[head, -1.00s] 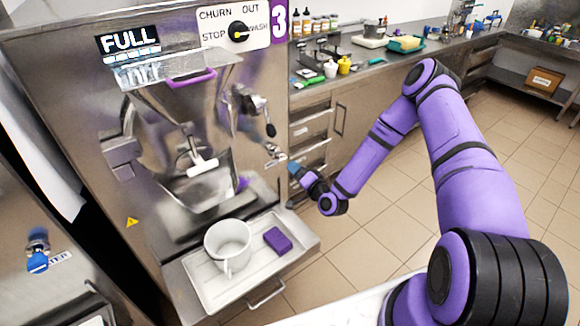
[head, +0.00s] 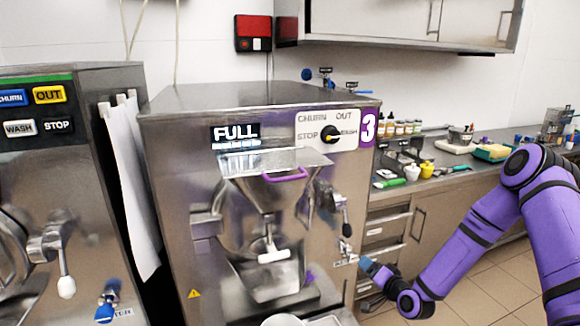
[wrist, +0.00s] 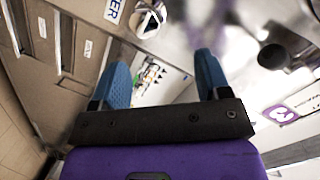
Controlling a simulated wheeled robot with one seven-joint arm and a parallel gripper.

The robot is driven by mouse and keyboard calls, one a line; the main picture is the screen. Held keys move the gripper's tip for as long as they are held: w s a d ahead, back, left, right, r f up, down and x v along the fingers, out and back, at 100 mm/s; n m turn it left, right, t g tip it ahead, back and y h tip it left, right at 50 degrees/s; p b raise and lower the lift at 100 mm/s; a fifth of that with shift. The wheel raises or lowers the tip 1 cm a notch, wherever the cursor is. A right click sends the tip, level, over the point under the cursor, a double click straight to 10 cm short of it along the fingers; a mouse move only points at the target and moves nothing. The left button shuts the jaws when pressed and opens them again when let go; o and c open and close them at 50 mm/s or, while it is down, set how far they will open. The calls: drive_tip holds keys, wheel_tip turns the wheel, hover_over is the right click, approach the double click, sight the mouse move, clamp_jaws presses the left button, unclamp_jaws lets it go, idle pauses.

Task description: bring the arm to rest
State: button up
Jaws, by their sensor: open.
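My purple arm (head: 470,243) reaches in from the right in the head view. My gripper (head: 366,265) is just right of the front of batch freezer 3 (head: 180,200), near a small metal tap on its side. In the wrist view my gripper (wrist: 165,75) shows two blue fingers spread apart, with nothing between them. Whether a finger touches the freezer I cannot tell.
Another freezer (head: 75,160) stands at the left. A steel counter (head: 450,180) with bottles, a yellow pot (head: 427,169) and a green sponge tray (head: 491,152) runs along the right. A wall cabinet (head: 400,20) hangs above. Tiled floor (head: 490,290) is free at lower right.

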drive_tip(key=s+d+r+n+g+h, duration=0.1)
drive_tip(key=s+r+n+g+h, duration=0.15)
drive_tip(key=r, duration=0.75)
drive_tip(key=s+d+r+n+g+h, duration=0.2)
drive_tip(key=s+r, duration=0.2)
drive_tip(key=r, duration=0.6)
drive_tip(key=s+d+r+n+g+h, duration=0.1)
drive_tip(key=s+r+n+g+h, duration=0.15)
drive_tip(key=r, duration=0.75)
drive_tip(key=s+r+g, duration=0.1)
drive_tip(key=s+r, duration=0.3)
drive_tip(key=s, duration=0.6)
drive_tip(key=s+r+m+g, duration=0.1)
drive_tip(key=s+r, duration=0.3)
drive_tip(key=s, duration=0.6)
drive_tip(key=s+r, duration=0.5)
drive_tip(key=s, duration=0.5)
drive_tip(key=shift+a+g+y, duration=0.3)
drive_tip(key=shift+a+g, duration=0.05)
drive_tip(key=shift+g, duration=0.05)
